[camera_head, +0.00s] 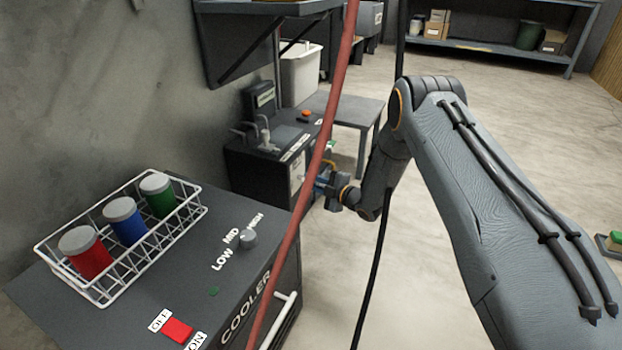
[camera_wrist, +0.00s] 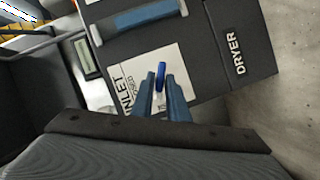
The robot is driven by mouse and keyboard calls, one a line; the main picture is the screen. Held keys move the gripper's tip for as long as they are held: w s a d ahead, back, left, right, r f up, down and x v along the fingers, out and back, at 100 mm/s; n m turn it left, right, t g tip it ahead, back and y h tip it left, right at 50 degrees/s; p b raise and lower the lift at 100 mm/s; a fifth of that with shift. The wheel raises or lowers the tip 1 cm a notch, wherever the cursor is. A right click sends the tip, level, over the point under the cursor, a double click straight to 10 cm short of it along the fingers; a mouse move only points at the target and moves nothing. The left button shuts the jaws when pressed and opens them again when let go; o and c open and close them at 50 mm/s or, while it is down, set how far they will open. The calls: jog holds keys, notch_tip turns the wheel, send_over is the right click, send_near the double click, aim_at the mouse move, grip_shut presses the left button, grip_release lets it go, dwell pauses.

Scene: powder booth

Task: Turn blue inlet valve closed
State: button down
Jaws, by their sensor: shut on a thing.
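The blue inlet valve handle (camera_wrist: 161,76) shows in the wrist view in front of a white label reading INLET (camera_wrist: 128,90) on a dark panel. My gripper (camera_wrist: 161,92) has its two blue fingers around the handle and is shut on it. In the head view my gripper (camera_head: 322,188) is at the front of the dark dryer box (camera_head: 262,165), beyond the cooler. The valve itself is hidden there by my gripper and a red hose. The label's smaller lettering is partly covered by the fingers, so the valve's exact angle is hard to read.
A red hose (camera_head: 318,160) hangs across the head view before the dryer. The cooler (camera_head: 225,285) stands nearer, with a white wire basket (camera_head: 103,297) of red, blue and green jars. A grey table (camera_head: 358,112) is behind. The floor at right is mostly clear.

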jog(key=shift+w+d+r+m+g+y+b, duration=0.15)
jog(key=shift+m+g+b, duration=0.35)
jog(key=shift+m+g, duration=1.3)
jog(key=shift+w+a+r+m+g+y+b, duration=0.15)
jog(key=shift+m+g+b, duration=0.6)
jog(key=shift+m, duration=1.85)
jog(key=shift+d+g+p, duration=0.1)
jog(key=shift+g+p, duration=0.15)
jog(key=shift+p, duration=0.05)
jog(key=c, duration=1.8)
grip_release()
jog(key=shift+c, duration=0.2)
